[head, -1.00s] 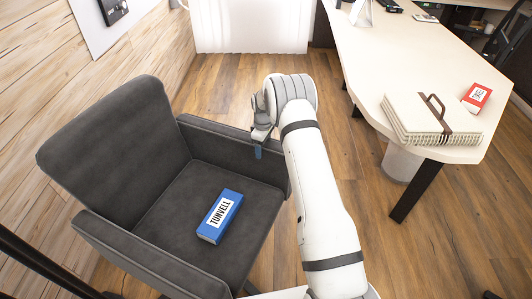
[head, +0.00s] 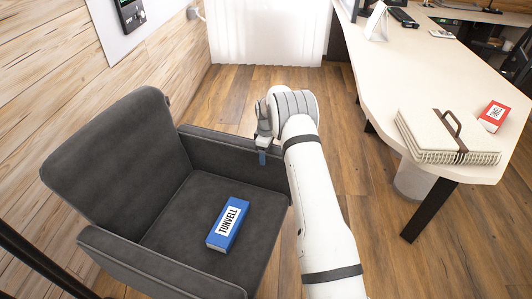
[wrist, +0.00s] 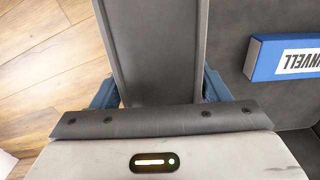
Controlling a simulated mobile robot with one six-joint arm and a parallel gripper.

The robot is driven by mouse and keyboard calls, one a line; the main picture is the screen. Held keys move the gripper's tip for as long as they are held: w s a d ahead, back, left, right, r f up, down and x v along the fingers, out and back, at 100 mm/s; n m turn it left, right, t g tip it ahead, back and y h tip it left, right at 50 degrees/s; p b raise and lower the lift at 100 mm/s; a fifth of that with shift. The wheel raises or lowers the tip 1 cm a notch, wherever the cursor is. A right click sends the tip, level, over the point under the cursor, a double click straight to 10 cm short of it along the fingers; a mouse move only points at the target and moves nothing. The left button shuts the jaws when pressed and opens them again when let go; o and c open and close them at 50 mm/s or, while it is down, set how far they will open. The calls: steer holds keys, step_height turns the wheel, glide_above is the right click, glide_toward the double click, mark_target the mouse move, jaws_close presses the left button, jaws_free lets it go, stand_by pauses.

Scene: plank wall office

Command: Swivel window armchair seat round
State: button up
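The armchair (head: 160,215) is dark grey, with its back toward the plank wall and its seat open toward the lower right. My gripper (head: 262,157) is at its far-right armrest (head: 225,150), pointing down over the top. In the wrist view the armrest (wrist: 155,50) runs between the two blue fingers (wrist: 160,90), one against each side. The gripper looks shut on it. The lower fingertips are partly hidden by the armrest. A blue box labelled TUNVELL (head: 227,224) lies on the seat; its edge also shows in the wrist view (wrist: 285,57).
A pale desk (head: 415,70) stands at right, holding a folder stack (head: 440,140) and a red box (head: 493,115). A bin (head: 412,182) and a dark desk leg (head: 432,208) are below. Wood floor is clear between chair and desk. A white curtain (head: 265,30) hangs behind.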

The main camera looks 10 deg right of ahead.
steer(key=o, duration=0.4)
steer(key=shift+r, duration=0.1)
step_height(320, 180, up, 8)
steer(key=shift+f, duration=0.2)
steer(key=shift+r, duration=0.1)
stand_by(0.4)
steer(key=s+a+r+m+t+p, duration=0.1)
steer(key=s+r+m+p, duration=0.2)
steer(key=s+r, duration=0.8)
steer(key=s+a+r+m+p, duration=0.15)
steer(key=s+r, duration=0.55)
steer(key=r, duration=0.7)
steer(key=s+r+m+p, duration=0.1)
steer(key=s+r+m, duration=0.1)
steer(key=s, duration=0.7)
steer(key=s+r+m+t+p, duration=0.1)
steer(key=s+r+m+p, duration=0.1)
steer(key=s, duration=0.7)
steer(key=s+r+m+p, duration=0.2)
steer(key=s+m, duration=0.1)
steer(key=s, duration=0.5)
steer(key=shift+s+a+r+t, duration=0.1)
steer(key=shift+s+r+t, duration=0.2)
steer(key=shift+s, duration=0.1)
